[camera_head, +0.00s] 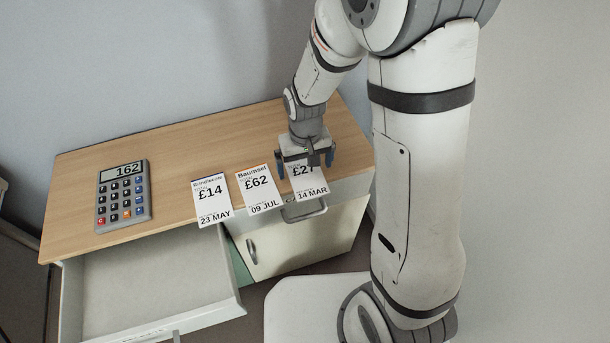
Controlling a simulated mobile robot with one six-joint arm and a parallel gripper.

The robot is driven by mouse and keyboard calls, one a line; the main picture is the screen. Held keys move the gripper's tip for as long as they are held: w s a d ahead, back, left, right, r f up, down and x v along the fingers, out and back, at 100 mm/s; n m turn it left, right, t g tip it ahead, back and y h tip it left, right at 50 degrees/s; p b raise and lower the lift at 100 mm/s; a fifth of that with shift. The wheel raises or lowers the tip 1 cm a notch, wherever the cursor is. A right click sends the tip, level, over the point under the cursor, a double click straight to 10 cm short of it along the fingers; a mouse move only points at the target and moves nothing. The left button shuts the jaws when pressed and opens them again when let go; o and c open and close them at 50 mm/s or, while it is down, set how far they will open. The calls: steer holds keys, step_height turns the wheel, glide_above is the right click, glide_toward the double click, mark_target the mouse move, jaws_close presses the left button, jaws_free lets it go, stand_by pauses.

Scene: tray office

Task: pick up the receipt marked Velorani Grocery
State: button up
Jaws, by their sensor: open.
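Three white receipts lie in a row at the front edge of the wooden cabinet top, their lower ends jutting past it. The left receipt (212,203) reads £14, 23 MAY, under a small name I cannot read surely. The middle receipt (258,192) reads Baumsel, £62, 09 JUL. The right receipt (309,184) shows £27 or similar and 14 MAR; its name is hidden behind my gripper. No visible heading reads Velorani Grocery. My gripper (306,166) is open, pointing down over the upper part of the right receipt, with blue-tipped fingers at either side. I cannot tell whether it touches.
A grey calculator (123,197) showing 162 lies on the left of the cabinet top (190,145). An empty drawer (150,278) is pulled out at the front left. A drawer handle (304,213) sits just below the right receipt. The back of the top is clear.

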steer(key=shift+f, duration=0.65)
steer(key=shift+c, duration=0.6)
steer(key=c, duration=0.9)
